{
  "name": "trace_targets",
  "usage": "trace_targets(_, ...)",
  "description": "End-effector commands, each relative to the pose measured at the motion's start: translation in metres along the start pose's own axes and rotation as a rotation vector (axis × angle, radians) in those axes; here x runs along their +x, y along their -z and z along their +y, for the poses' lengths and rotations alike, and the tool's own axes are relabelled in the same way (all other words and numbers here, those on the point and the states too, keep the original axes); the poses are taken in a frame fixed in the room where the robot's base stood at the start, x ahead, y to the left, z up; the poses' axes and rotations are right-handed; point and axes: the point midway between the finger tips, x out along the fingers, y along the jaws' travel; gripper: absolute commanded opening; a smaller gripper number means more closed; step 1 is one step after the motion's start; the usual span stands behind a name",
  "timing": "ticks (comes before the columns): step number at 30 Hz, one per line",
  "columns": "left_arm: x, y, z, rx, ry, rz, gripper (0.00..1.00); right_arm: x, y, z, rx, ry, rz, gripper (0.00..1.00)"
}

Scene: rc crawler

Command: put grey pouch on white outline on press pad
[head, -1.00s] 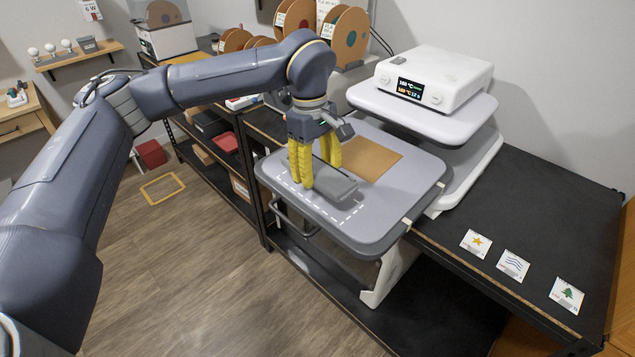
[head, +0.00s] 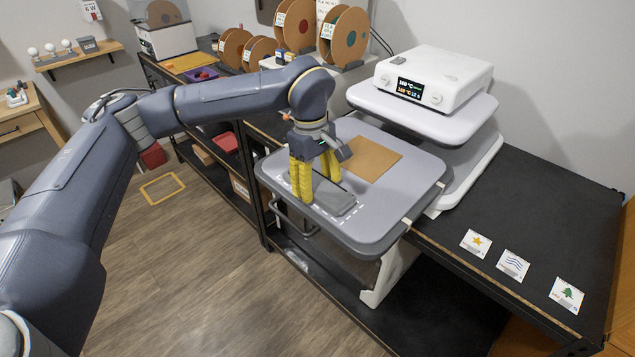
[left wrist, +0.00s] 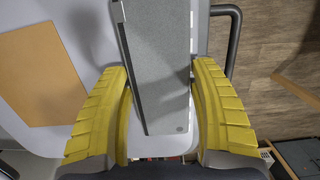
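The grey pouch (head: 338,203) lies flat on the grey press pad (head: 385,222), near its front edge. The white dashed outline (head: 352,212) shows along the pouch's front side and right end; the rest is covered or hidden. In the left wrist view the pouch (left wrist: 160,70) has white dashes (left wrist: 192,20) close along its right side and beyond its near end. My left gripper (head: 319,188) is over the pouch, one yellow finger on each side. In the left wrist view its fingers (left wrist: 162,75) stand apart, with small gaps to the pouch. My right gripper is not in view.
A brown sheet (head: 370,158) lies on the pad behind the pouch. The white heat press head (head: 435,78) stands back right, swung clear of the pad. Several picture cards (head: 513,264) lie on the black bench at right. Cardboard spools (head: 345,35) stand behind my arm.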

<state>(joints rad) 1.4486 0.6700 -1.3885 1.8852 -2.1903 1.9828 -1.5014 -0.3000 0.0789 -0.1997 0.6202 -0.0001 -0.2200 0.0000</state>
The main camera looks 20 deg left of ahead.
Motion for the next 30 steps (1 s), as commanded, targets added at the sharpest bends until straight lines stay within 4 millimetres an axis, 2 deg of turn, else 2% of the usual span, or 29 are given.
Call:
trace_targets(1,0.0,0.0,0.0,0.0,0.0,0.0,0.69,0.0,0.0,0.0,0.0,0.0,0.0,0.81)
trace_targets(4,0.0,0.0,0.0,0.0,0.0,0.0,0.81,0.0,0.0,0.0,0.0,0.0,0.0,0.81)
trace_targets(12,-0.001,0.0,0.0,0.0,0.0,0.0,0.81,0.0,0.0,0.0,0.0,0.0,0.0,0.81)
trace_targets(16,-0.009,0.0,0.0,0.0,-0.001,0.001,0.81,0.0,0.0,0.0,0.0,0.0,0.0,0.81)
trace_targets(20,-0.026,0.0,0.001,0.001,-0.004,0.002,0.81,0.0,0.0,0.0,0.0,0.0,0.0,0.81)
trace_targets(30,-0.084,0.0,0.001,0.0,-0.003,0.002,0.81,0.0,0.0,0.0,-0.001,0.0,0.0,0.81)
